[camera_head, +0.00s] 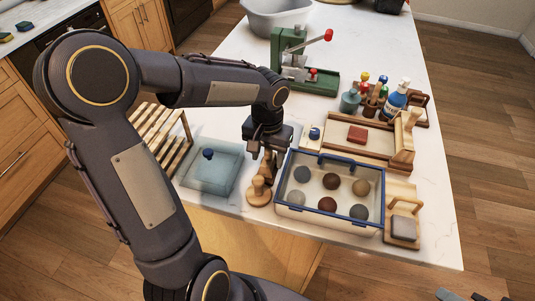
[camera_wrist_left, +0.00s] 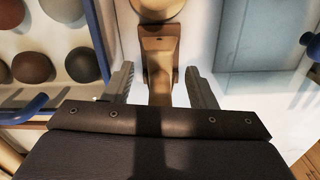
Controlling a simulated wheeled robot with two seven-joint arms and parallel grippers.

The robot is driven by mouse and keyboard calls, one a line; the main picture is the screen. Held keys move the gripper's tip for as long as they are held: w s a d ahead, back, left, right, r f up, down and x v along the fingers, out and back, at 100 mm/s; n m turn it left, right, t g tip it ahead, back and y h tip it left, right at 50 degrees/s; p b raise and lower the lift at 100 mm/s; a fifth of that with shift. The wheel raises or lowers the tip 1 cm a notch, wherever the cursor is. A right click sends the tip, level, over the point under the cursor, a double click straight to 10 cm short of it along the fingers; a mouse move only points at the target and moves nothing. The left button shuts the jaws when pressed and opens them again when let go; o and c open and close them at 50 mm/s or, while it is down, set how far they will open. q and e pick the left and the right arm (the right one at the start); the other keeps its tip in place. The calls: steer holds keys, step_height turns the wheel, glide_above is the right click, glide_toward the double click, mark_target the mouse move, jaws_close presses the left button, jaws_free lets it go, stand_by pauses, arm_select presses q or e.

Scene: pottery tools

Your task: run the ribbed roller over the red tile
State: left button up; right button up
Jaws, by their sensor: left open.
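My left gripper (camera_head: 266,158) is low over the counter, between a glass-like box and the blue-rimmed tray. In the left wrist view its jaws (camera_wrist_left: 160,88) are apart, on either side of a wooden handle piece (camera_wrist_left: 160,50) with a round part. Contact with the fingers cannot be told. In the head view a wooden tool with a round base (camera_head: 258,192) shows just below the gripper; ribs cannot be made out. The red tile (camera_head: 357,134) lies on a wooden tray (camera_head: 340,149) to the right. Grey tips at the bottom right edge may be my right gripper.
The blue-rimmed tray (camera_head: 326,215) holding several round balls is close on the gripper's right. The translucent box (camera_head: 210,168) is on its left. A green press (camera_head: 290,60), bottles (camera_head: 395,100) and a grey basin (camera_head: 275,15) stand farther back. A wooden rack (camera_head: 160,130) is at left.

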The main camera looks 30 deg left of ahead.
arm_select(q)
step_height(320, 180, up, 8)
steer(key=shift+f, duration=0.25)
steer(key=shift+s+r, duration=0.15)
steer(key=shift+r, duration=0.1)
steer(key=s+d+t+h, duration=0.2)
steer(key=s, duration=0.6)
steer(key=s+d+f+t+h, duration=0.1)
steer(key=s+d+t, duration=0.1)
steer(key=s, duration=0.6)
steer(key=shift+s+f+t+h, duration=0.3)
steer(key=shift+t+h, duration=0.1)
steer(key=shift+t, duration=0.4)
